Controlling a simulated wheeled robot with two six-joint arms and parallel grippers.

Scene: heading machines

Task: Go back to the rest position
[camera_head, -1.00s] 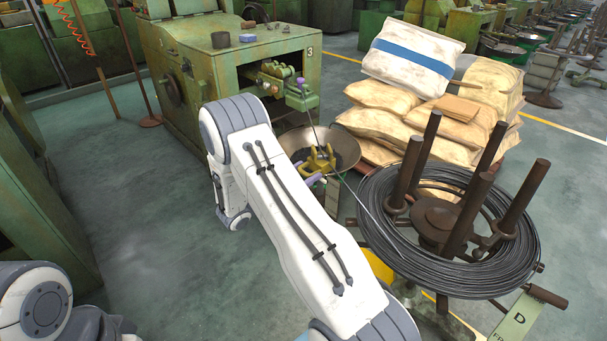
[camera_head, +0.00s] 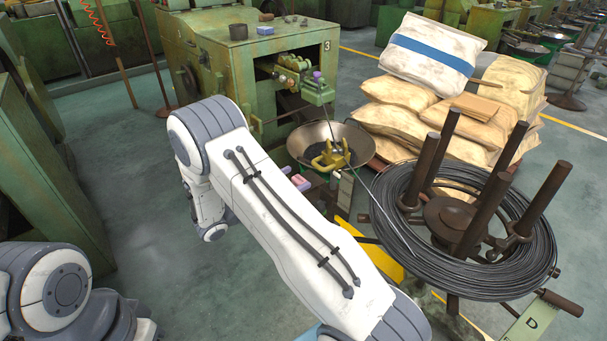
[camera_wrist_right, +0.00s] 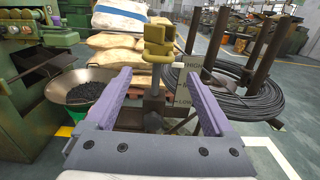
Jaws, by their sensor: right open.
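My right arm crosses the middle of the head view, bent at the elbow. My right gripper (camera_head: 294,177) shows only in part there, as small purple finger pieces beyond the arm. In the right wrist view, my right gripper (camera_wrist_right: 157,80) is open, its two purple fingers wide apart with nothing held between them. A yellow fixture (camera_head: 330,157) on a post stands ahead of the fingers, apart from them; it also shows in the right wrist view (camera_wrist_right: 158,42). Part of my left arm shows at the lower left; its gripper is out of view.
A green machine (camera_head: 235,60) stands beyond the arm. A metal bowl (camera_head: 358,142) with dark pieces sits beside it. A wire coil (camera_head: 400,230) on a rusty post stand is at the right, with stacked sacks (camera_head: 400,92) behind. The floor at left is mostly clear.

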